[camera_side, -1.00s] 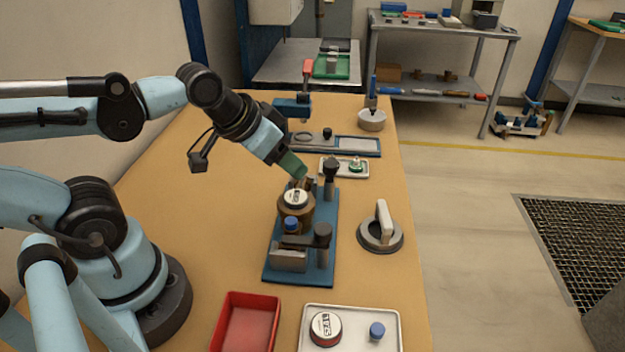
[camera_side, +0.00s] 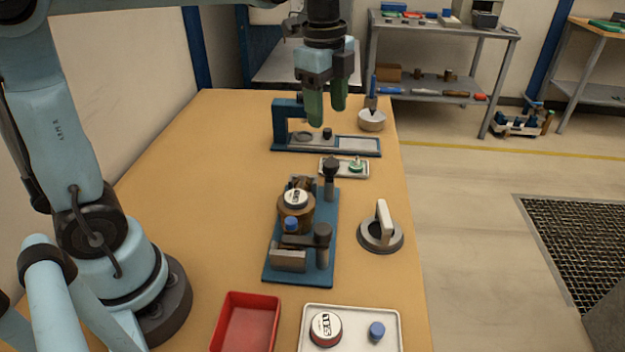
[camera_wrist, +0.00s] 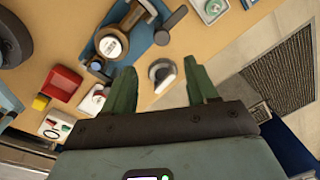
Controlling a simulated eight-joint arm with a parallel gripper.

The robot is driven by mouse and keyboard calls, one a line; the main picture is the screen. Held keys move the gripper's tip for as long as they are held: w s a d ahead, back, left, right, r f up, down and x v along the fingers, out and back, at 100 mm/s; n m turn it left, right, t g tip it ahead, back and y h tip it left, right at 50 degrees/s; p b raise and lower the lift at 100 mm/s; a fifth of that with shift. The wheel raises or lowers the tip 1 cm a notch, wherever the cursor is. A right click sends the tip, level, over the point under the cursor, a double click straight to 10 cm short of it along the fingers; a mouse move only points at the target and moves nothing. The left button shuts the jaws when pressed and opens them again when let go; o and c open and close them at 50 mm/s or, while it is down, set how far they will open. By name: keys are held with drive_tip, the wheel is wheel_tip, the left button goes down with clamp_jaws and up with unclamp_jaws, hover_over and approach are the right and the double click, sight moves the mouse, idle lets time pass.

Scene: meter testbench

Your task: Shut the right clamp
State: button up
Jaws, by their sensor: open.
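The blue fixture plate (camera_side: 272,272) lies mid-table with a round brown-sided meter (camera_side: 296,205) on it. The near clamp (camera_side: 322,240) has a dark bar lying level over a grey block. The far clamp (camera_side: 331,178) is a dark post with a black knob, standing upright. I cannot tell which one counts as right. The fixture also shows in the wrist view, with the meter (camera_wrist: 111,44) and a dark clamp handle (camera_wrist: 172,24). My gripper (camera_side: 326,112) is open and empty, raised well above the table beyond the fixture, green fingers pointing down. The fingers are apart in the wrist view (camera_wrist: 160,88).
A grey disc with an upright handle (camera_side: 381,235) stands right of the fixture. A red tray (camera_side: 246,325) and a white tray (camera_side: 389,318) with a meter and blue cap lie in front. Behind are a small tray (camera_side: 328,170) and a second blue fixture (camera_side: 284,122).

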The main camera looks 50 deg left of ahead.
sight(330, 163)
drive_tip(key=f, duration=0.4)
drive_tip(key=w+f+m, duration=0.1)
drive_tip(key=f, duration=0.3)
drive_tip(key=f+m, duration=0.1)
drive_tip(key=f, duration=0.3)
drive_tip(key=shift+w+g, duration=0.2)
drive_tip(key=shift+g, duration=0.2)
drive_tip(key=shift+c, duration=0.2)
drive_tip(key=c, duration=1)
